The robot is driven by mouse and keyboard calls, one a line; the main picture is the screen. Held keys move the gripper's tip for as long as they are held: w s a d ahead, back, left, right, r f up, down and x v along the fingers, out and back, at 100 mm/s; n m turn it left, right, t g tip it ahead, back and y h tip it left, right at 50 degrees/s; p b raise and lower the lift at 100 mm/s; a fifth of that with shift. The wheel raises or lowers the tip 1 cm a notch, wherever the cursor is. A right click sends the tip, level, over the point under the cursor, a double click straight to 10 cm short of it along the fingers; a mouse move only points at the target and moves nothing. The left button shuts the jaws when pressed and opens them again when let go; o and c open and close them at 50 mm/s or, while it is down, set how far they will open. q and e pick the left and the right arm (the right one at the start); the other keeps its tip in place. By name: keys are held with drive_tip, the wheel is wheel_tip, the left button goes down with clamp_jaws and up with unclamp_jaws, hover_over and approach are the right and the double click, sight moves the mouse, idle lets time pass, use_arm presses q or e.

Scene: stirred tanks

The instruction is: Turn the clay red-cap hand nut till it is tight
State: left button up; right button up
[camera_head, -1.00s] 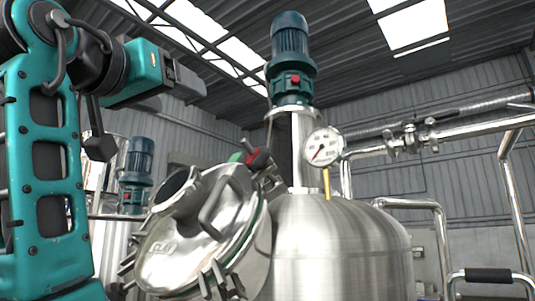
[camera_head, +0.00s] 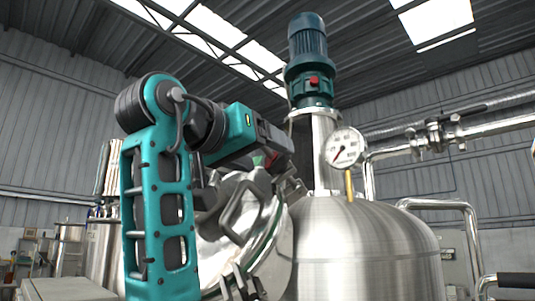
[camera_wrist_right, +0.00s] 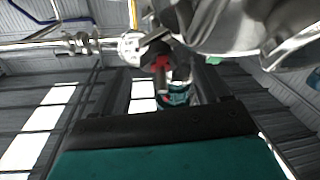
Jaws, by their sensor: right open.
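The hand nut with the clay red cap (camera_wrist_right: 160,63) shows in the right wrist view, between and beyond my fingers. In the head view my right gripper largely hides its cap (camera_head: 271,160). It sits at the upper edge of the tilted round steel hatch (camera_head: 266,222) on the tank (camera_head: 365,245). My right gripper (camera_head: 283,143) is open and close to the nut in the head view; I cannot tell whether it touches. In the wrist view the dark fingers of my right gripper (camera_wrist_right: 162,85) stand apart with nothing clasped. My left gripper is out of view.
A green cap (camera_wrist_right: 213,61) is beside the red one. A blue-green motor (camera_head: 308,60) and a pressure gauge (camera_head: 344,148) rise just to the right. A hatch handle (camera_head: 245,208) and clamps (camera_head: 240,282) stick out below. Steel pipes (camera_head: 490,128) run at the right.

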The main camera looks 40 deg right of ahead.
drive_tip(key=shift+x, duration=1)
drive_tip(key=c, duration=1)
